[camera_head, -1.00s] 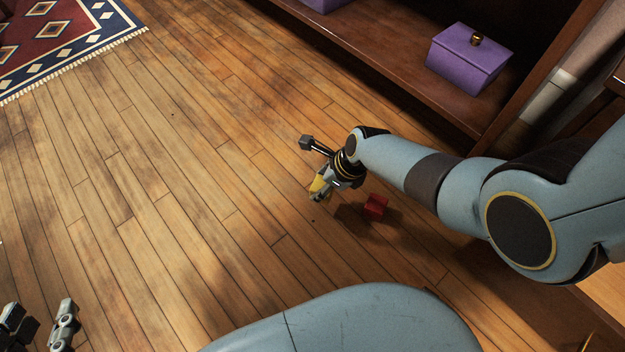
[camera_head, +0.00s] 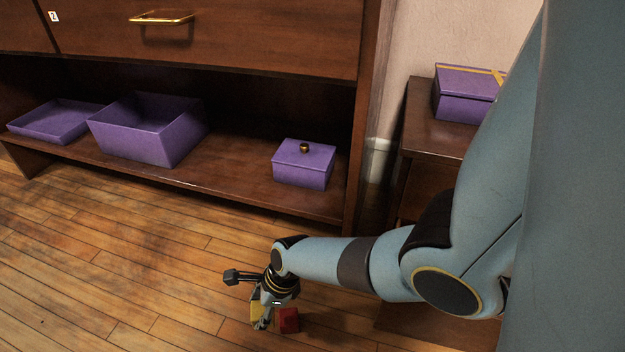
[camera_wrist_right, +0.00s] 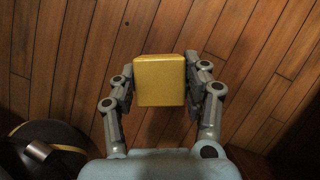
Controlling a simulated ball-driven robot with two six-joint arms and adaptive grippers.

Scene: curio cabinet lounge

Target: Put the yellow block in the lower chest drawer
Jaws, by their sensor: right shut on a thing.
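The yellow block (camera_head: 256,307) is between the fingers of my right gripper (camera_head: 263,318), low in the head view over the wooden floor. In the right wrist view the yellow block (camera_wrist_right: 160,80) fills the gap, with a finger of my right gripper (camera_wrist_right: 159,90) against each side. How far it is above the floor is hard to tell. A dark wooden drawer front (camera_head: 230,32) with a brass handle (camera_head: 161,18) is shut at the top. A small wooden chest (camera_head: 430,130) stands at the right, partly hidden by my arm. My left gripper is out of view.
A red block (camera_head: 289,320) is just right of my right gripper. The cabinet's open shelf (camera_head: 235,188) holds a purple tray (camera_head: 55,122), an open purple box (camera_head: 140,135) and a lidded purple box (camera_head: 303,165). A ribboned purple box (camera_head: 466,95) sits on the chest. Floor at left is clear.

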